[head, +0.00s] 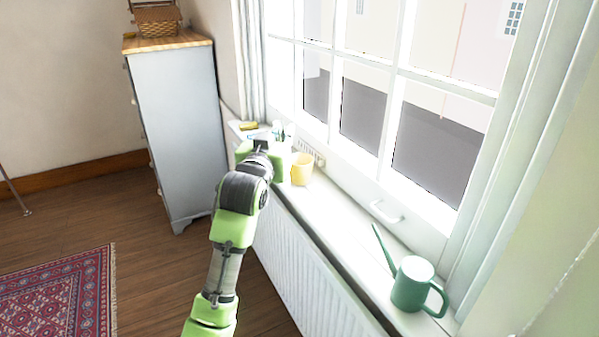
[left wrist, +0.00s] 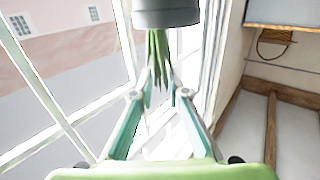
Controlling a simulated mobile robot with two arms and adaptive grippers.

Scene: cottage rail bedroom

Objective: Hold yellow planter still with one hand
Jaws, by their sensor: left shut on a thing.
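The yellow planter (head: 302,169) stands upright on the white window sill in the head view, just right of my left gripper. It does not show in the left wrist view. My left gripper (head: 277,140) is over the far part of the sill, partly hidden by my own wrist. In the left wrist view my left gripper (left wrist: 160,92) has its two green fingers closed in on narrow green leaves (left wrist: 157,55). The leaves join a grey round pot (left wrist: 166,12) at the top of that view. My right gripper is not in view.
A green watering can (head: 413,284) stands at the near end of the sill (head: 345,228), below the window. A radiator (head: 305,262) is under the sill. A grey dresser (head: 178,130) with a basket (head: 156,22) stands behind. A small yellow item (head: 249,125) lies at the far end.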

